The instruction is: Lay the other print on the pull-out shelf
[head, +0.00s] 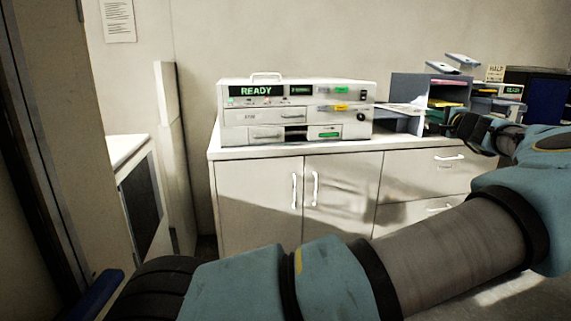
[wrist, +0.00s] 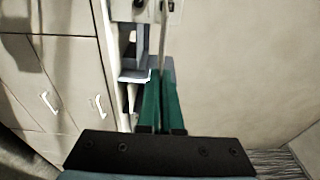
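My gripper (wrist: 162,88) has green fingers drawn close together, with a thin pale sheet, the print (wrist: 162,45), edge-on between them. In the head view the gripper (head: 434,118) is at the right, pointing left toward the machine, partly hidden by my wrist. The print (head: 398,107) shows there as a pale flat sheet. Below it is a grey-blue shelf (head: 397,124) beside the machine, probably the pull-out shelf. Whether the sheet touches it I cannot tell. No second print can be told apart.
A white machine (head: 245,115) reading READY stands left of the shelf on a white cabinet (head: 258,190). A grey organiser (head: 408,90) with coloured papers stands behind my gripper. A dark blue box (head: 545,95) is at far right. Wall is close behind.

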